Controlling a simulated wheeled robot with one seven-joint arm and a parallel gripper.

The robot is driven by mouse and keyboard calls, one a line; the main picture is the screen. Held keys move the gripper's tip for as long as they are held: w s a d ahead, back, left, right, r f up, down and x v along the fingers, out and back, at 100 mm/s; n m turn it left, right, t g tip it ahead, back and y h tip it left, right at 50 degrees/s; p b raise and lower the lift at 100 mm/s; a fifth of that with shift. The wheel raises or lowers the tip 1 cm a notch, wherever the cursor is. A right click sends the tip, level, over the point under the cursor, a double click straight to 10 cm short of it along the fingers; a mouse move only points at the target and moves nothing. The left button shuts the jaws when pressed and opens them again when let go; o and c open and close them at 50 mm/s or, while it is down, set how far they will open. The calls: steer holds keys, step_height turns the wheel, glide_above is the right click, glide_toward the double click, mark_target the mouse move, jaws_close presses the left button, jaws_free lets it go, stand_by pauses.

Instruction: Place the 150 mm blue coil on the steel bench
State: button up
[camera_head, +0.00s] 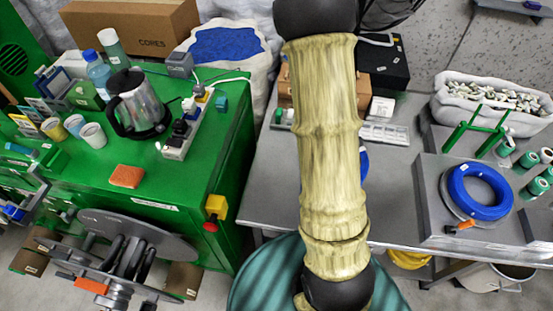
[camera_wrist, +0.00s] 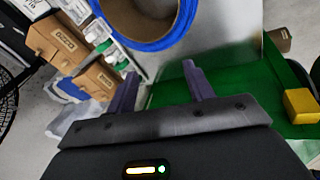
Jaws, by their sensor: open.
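A blue coil (camera_head: 364,163) on or above the steel bench (camera_head: 268,190) is mostly hidden behind my arm; only a small blue edge shows. Another blue coil (camera_head: 480,212) lies flat on a grey raised block at the right. I cannot tell either size. In the wrist view, a blue ring (camera_wrist: 158,46) with a brown inside is cut by the top edge, just beyond my fingertips. My gripper (camera_wrist: 158,70) is open, with nothing between its fingers. The ring looks apart from them. The gripper is hidden in the head view.
A green cabinet (camera_head: 170,205) at left carries a kettle (camera_head: 138,100), cups, bottles and a power strip. A green rack (camera_head: 478,130), a bag of small parts (camera_head: 490,95) and green rolls stand at right. A cardboard box (camera_head: 130,30) is behind. A yellow block shows in the wrist view (camera_wrist: 300,105).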

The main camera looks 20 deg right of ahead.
steer(key=s+a+r+m, duration=0.4)
steer(key=a+r, duration=0.1)
steer(key=a, duration=0.4)
steer(key=s+a+r+m+g+y, duration=0.1)
steer(key=s+a+r+m, duration=0.3)
steer(key=a, duration=0.5)
steer(key=shift+s+a+r+m, duration=0.3)
steer(key=shift+s+a+r, duration=0.05)
steer(key=shift+s+r, duration=0.3)
